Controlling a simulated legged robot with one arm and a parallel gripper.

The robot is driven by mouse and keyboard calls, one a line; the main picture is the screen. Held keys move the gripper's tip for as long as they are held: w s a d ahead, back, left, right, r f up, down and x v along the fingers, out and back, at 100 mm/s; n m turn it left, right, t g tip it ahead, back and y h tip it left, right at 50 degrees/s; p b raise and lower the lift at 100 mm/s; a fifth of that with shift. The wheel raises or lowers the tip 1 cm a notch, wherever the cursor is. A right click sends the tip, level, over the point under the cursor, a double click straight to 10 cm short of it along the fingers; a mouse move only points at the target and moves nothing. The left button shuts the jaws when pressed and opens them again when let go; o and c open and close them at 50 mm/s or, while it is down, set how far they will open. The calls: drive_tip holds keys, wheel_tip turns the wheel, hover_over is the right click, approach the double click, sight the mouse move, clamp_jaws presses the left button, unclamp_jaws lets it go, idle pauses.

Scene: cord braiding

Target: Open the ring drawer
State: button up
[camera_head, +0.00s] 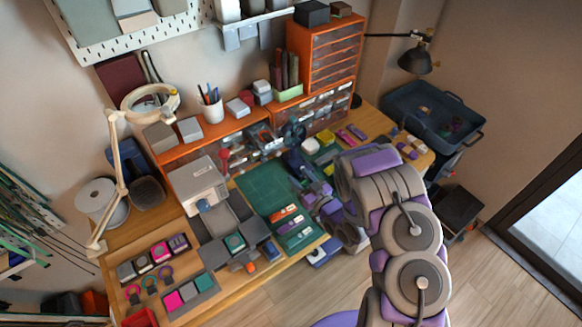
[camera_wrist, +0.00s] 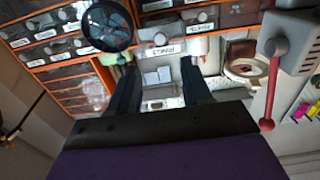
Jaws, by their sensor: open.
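The ring drawer (camera_wrist: 160,33) is in the low drawer row straight ahead in the wrist view, with a pale knob and a white label that seems to read RINGS. No contact with the knob shows. In the head view my gripper (camera_head: 298,160) is over the back of the bench, near the drawers, and the arm hides part of that area.
The orange drawer tower (camera_head: 328,55) rises behind. A green mat (camera_head: 262,190) lies on the bench.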

drive_tip(key=shift+p+v, duration=0.35)
drive_tip(key=shift+v, duration=2.15)
drive_tip(key=shift+w, duration=0.1)
drive_tip(key=w+d+r+g+h, duration=0.4)
drive_tip(key=d+h, duration=0.3)
drive_tip(key=d, duration=0.3)
drive_tip(key=s+d+r+m+g+h, duration=0.3)
drive_tip(key=s+d+r+g+h, duration=0.15)
drive_tip(key=s+d+r, duration=0.45)
drive_tip(key=s+a+r+m+g, duration=0.1)
drive_tip(key=s+a+r, duration=0.3)
drive_tip(key=s, duration=0.7)
drive_tip(key=s+a+r+m+g+y, duration=0.1)
drive_tip(key=s+a+r+g, duration=0.3)
drive_tip(key=s, duration=0.7)
drive_tip(key=s+a+r+m+g, duration=0.1)
drive_tip(key=s+a+r+g, duration=0.2)
drive_tip(key=s, duration=0.9)
wheel_tip(320, 180, up, 3)
drive_tip(key=shift+a+m, duration=0.4)
drive_tip(key=shift+a, duration=0.25)
